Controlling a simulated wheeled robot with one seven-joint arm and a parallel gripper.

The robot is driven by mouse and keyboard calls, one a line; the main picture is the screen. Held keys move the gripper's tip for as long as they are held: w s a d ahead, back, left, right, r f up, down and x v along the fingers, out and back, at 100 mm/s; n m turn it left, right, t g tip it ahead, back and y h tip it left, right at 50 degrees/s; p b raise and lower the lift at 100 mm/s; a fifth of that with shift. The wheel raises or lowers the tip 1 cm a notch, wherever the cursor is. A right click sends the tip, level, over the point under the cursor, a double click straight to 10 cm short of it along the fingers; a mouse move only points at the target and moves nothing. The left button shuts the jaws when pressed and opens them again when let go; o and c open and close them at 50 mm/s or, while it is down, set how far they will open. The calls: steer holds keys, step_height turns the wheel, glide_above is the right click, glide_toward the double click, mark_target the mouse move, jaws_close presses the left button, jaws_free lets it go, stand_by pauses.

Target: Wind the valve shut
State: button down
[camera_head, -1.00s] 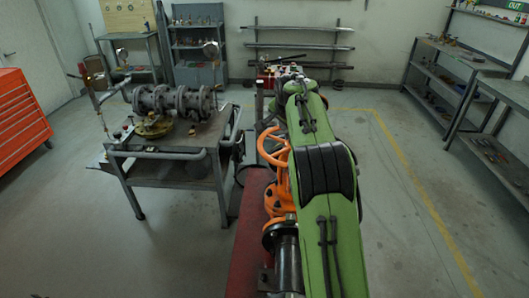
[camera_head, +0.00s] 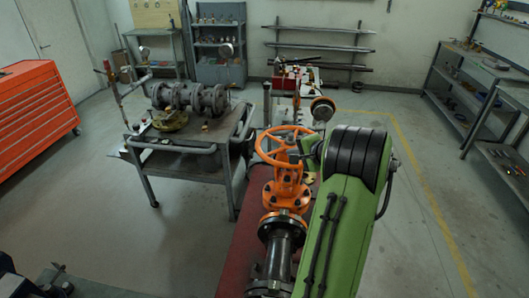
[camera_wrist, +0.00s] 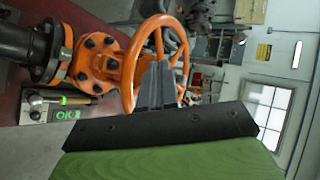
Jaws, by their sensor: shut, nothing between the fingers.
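The orange gate valve (camera_head: 291,189) stands upright on a dark flanged pipe, its orange spoked handwheel (camera_head: 262,150) on top. In the head view my gripper (camera_head: 309,152) is at the right side of the handwheel, partly hidden by the green arm. In the wrist view the valve body (camera_wrist: 96,62) is at left and the handwheel (camera_wrist: 130,80) is behind my gripper's fingers (camera_wrist: 160,78). The fingers are together and hold nothing. They overlap the wheel's opening in this view; I cannot tell whether they touch the rim or spokes.
A grey cart (camera_head: 180,160) with a flanged pipe assembly stands left of the valve. A red-topped bench (camera_head: 243,225) lies under the valve pipe. A small green "OK" display (camera_wrist: 66,115) shows in the wrist view. Floor is open at right (camera_head: 425,240).

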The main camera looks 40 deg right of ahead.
mark_target(270, 153)
steer(key=p+x, duration=0.2)
steer(key=x, duration=0.8)
steer(key=shift+f, duration=0.1)
